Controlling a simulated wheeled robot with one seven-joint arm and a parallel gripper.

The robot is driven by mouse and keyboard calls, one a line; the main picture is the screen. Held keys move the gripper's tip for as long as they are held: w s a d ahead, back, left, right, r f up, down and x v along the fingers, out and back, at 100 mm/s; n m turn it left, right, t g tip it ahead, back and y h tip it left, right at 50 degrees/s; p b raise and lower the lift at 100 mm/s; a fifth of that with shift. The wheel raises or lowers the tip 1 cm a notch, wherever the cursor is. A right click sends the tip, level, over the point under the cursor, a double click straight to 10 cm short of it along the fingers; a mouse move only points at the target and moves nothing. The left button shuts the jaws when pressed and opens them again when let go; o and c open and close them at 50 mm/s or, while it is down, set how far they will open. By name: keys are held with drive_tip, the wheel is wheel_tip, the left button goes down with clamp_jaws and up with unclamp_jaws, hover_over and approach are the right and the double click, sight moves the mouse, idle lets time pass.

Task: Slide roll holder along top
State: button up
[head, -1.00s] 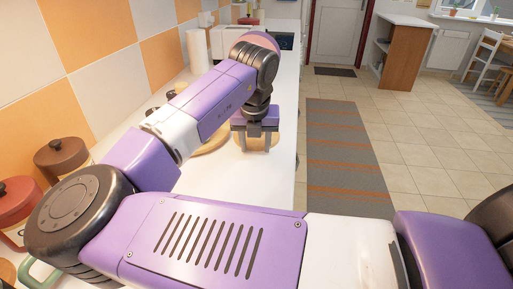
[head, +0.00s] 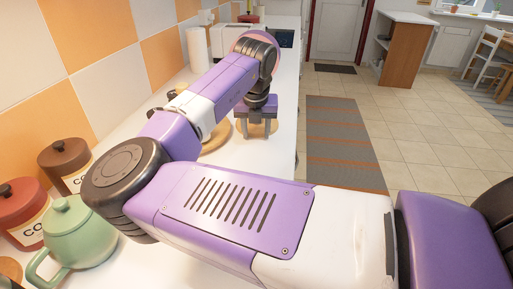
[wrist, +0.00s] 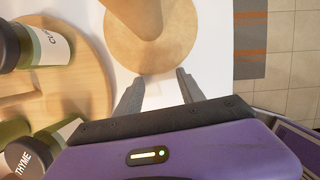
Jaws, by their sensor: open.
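A wooden piece with a round base (wrist: 150,60) and a thick post, which looks like the roll holder, stands on the white countertop in the wrist view. Its post runs out of the top of the picture. In the head view it is mostly hidden by my gripper (head: 256,134). My gripper (wrist: 158,77) is open, with nothing between its fingers. The fingertips point at the near edge of the round base, one toward each side; contact cannot be told.
A round wooden tray (wrist: 95,75) with spice jars (wrist: 45,47) is close on the left. A green teapot (head: 75,232), red canister (head: 22,208) and brown canister (head: 64,160) line the tiled wall. A white paper roll (head: 198,50) stands farther back. The counter's right edge is near.

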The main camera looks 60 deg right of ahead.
drive_tip(key=shift+w+d+p, duration=0.4)
drive_tip(key=shift+w+d, duration=0.5)
drive_tip(key=shift+d, duration=0.9)
drive_tip(key=shift+w+d+p, duration=0.4)
drive_tip(key=shift+w+d, duration=0.55)
drive_tip(key=shift+d, duration=0.8)
drive_tip(key=shift+w+d+p, duration=0.4)
drive_tip(key=shift+w+d, duration=0.5)
drive_tip(key=shift+d, duration=0.9)
drive_tip(key=shift+r, duration=0.1)
drive_tip(key=p+v, duration=0.7)
drive_tip(key=v, duration=0.1)
drive_tip(key=shift+w+d, duration=0.1)
drive_tip(key=shift+d, duration=0.05)
